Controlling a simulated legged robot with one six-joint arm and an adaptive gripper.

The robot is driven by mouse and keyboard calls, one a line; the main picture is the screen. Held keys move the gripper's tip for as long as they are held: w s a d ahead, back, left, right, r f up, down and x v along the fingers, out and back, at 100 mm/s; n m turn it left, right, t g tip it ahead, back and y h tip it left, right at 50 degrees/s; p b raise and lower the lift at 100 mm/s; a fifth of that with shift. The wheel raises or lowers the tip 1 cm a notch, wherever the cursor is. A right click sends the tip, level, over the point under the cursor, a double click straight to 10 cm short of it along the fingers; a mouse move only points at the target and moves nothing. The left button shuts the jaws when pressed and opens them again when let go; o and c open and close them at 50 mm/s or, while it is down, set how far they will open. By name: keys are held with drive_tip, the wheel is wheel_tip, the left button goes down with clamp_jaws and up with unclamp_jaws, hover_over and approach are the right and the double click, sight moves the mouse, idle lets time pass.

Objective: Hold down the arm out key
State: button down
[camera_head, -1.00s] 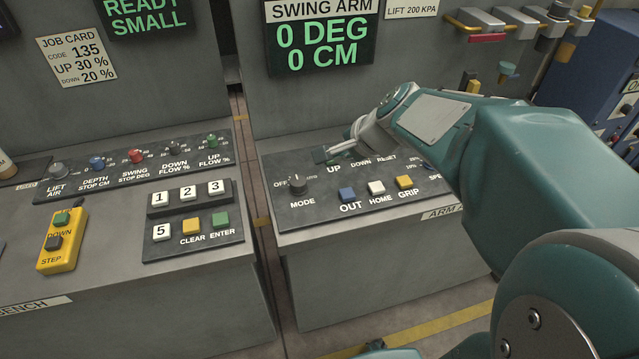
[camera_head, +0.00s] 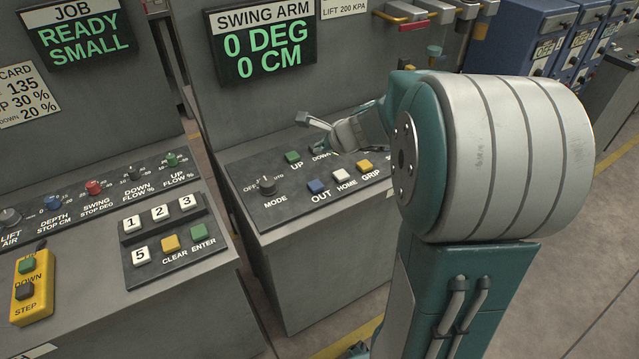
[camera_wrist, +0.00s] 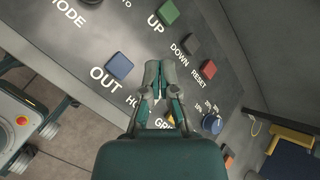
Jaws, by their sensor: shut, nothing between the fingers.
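The arm out key is the blue OUT key (camera_head: 316,187) on the swing arm panel (camera_head: 285,210). It also shows in the wrist view (camera_wrist: 120,66), left of the fingertips. My gripper (camera_head: 304,119) is shut and empty, above the back of the panel beyond the key in the head view. In the wrist view its fingertips (camera_wrist: 160,66) are close together, between the OUT key and the dark DOWN key (camera_wrist: 191,43). The gripper appears apart from the OUT key. The swing arm display (camera_head: 264,52) reads 0 DEG and 0 CM.
The green UP key (camera_head: 293,157), white HOME key (camera_head: 340,175), yellow GRIP key (camera_head: 365,166) and MODE knob (camera_head: 267,185) are close around the OUT key. The red RESET key (camera_wrist: 208,69) shows in the wrist view. A keypad panel (camera_head: 190,257) stands left across a gap.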

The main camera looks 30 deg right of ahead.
sight(318, 185)
drive_tip(key=a+f, duration=0.2)
drive_tip(key=f, duration=0.1)
drive_tip(key=shift+a, duration=0.2)
drive_tip(key=d+f, duration=0.1)
drive_tip(key=f, duration=0.1)
drive_tip(key=d+f, duration=0.1)
drive_tip(key=f, duration=0.1)
drive_tip(key=shift+d+f, duration=0.1)
drive_tip(key=shift+d, duration=0.05)
drive_tip(key=shift+f, duration=0.25)
drive_tip(key=shift+a+f, duration=0.2)
drive_tip(key=shift+a, duration=0.6)
drive_tip(key=shift+d, duration=0.6)
drive_tip(key=shift+a, duration=0.1)
drive_tip(key=shift+a, duration=0.3)
drive_tip(key=shift+d, duration=0.25)
